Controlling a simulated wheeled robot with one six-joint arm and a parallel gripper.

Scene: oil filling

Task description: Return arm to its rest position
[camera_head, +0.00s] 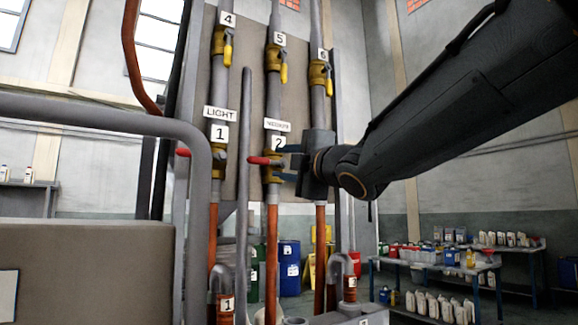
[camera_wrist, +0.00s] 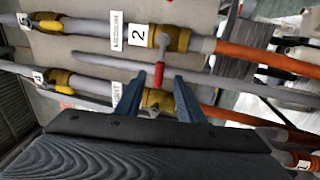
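My gripper (camera_head: 283,163) is open, in front of and to the right of the valve marked 2 on the vertical pipe. Its blue fingers are apart and nothing is held between them. The red handle (camera_head: 260,160) of valve 2 points left in the head view. In the wrist view, the red handle (camera_wrist: 159,76) shows ahead between the tips of my gripper (camera_wrist: 158,88). I cannot tell whether a finger touches it. My dark arm reaches in from the upper right of the head view, bearing the gripper.
Yellow-handled valves 4 (camera_head: 227,50), 5 (camera_head: 283,68) and 6 (camera_head: 325,75) are higher on the panel. Another red handle (camera_head: 183,152) sits by valve 1. A grey bent pipe (camera_head: 110,115) stands in the left foreground. Tables with bottles (camera_head: 460,262) are at the lower right.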

